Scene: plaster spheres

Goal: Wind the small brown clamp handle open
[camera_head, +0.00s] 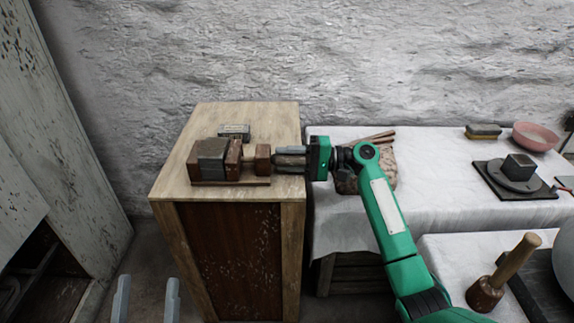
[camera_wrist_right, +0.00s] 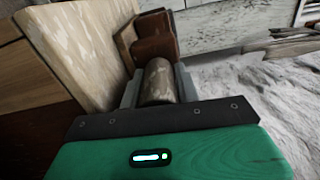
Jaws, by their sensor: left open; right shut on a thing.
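The wooden clamp (camera_head: 218,163) lies on top of the wooden cabinet, with brown jaw blocks and a grey block held between them. Its small handle (camera_wrist_right: 160,82) shows in the right wrist view as a worn brown cylinder between my fingers. My right gripper (camera_head: 279,160) reaches in from the right and is shut on this handle, at the clamp's right end; the fingers hide most of the handle in the head view. It also shows in the right wrist view (camera_wrist_right: 158,88). My left gripper (camera_head: 146,296) is open and empty, low in front of the cabinet's left side.
The cabinet top (camera_head: 240,115) is clear behind the clamp, apart from a small grey block (camera_head: 235,131). To the right, a cloth-covered table (camera_head: 450,150) bears a pink bowl (camera_head: 535,136), a sponge-like block (camera_head: 483,131) and a turntable (camera_head: 515,177). A wooden mallet (camera_head: 500,275) stands at lower right.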

